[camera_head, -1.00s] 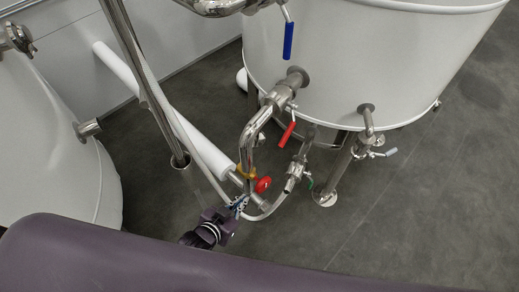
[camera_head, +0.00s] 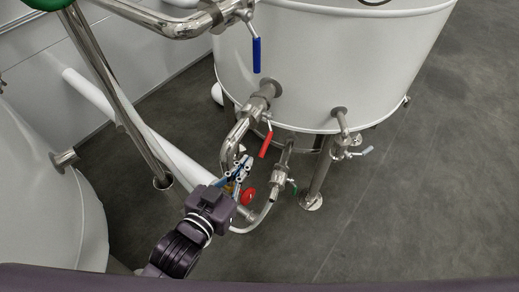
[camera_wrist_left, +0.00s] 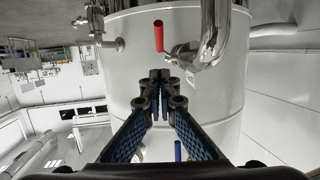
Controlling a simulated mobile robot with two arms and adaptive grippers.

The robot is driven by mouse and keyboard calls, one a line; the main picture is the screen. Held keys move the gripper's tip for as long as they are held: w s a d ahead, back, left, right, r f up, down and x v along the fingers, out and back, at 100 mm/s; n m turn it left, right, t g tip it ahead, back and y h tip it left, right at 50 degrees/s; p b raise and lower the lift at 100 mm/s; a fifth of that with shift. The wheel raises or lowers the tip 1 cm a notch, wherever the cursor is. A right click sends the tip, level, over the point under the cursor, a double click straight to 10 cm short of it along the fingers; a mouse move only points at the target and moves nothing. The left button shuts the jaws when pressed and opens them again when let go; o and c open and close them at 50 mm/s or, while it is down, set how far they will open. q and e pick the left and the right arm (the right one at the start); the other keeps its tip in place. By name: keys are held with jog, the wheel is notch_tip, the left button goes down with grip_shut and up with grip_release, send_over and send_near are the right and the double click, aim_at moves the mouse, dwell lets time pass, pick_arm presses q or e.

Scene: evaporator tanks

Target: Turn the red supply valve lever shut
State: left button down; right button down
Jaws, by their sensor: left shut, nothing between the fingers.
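The red lever (camera_head: 266,145) hangs below a steel valve on the pipe stub (camera_head: 262,97) from the white tank (camera_head: 330,75). My left gripper (camera_head: 243,163) is shut and empty, in front of the bent steel pipe, to the lower left of the red lever and apart from it in the picture. In the left wrist view, the red lever (camera_wrist_left: 158,36) shows above the closed fingertips (camera_wrist_left: 160,78), beside the steel pipe elbow (camera_wrist_left: 212,45). My right gripper is not in view.
A blue lever (camera_head: 256,55) hangs from the upper pipe. A red round knob (camera_head: 249,196) is below my left gripper. A valve with a grey lever (camera_head: 362,154) is to the right. A slanted steel post (camera_head: 120,100) stands to the left. The floor on the right is clear.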

pick_arm(q)
send_near(266, 143)
jog(key=w+d+r, duration=0.1)
jog(key=w+r, duration=0.1)
jog(key=w, duration=0.1)
jog(key=shift+w+d+f, duration=0.35)
jog(key=shift+w+f, duration=0.2)
jog(key=shift+f, duration=0.25)
jog(key=shift+w+d+f, duration=0.35)
jog(key=shift+w+f, duration=0.2)
jog(key=shift+f, duration=0.25)
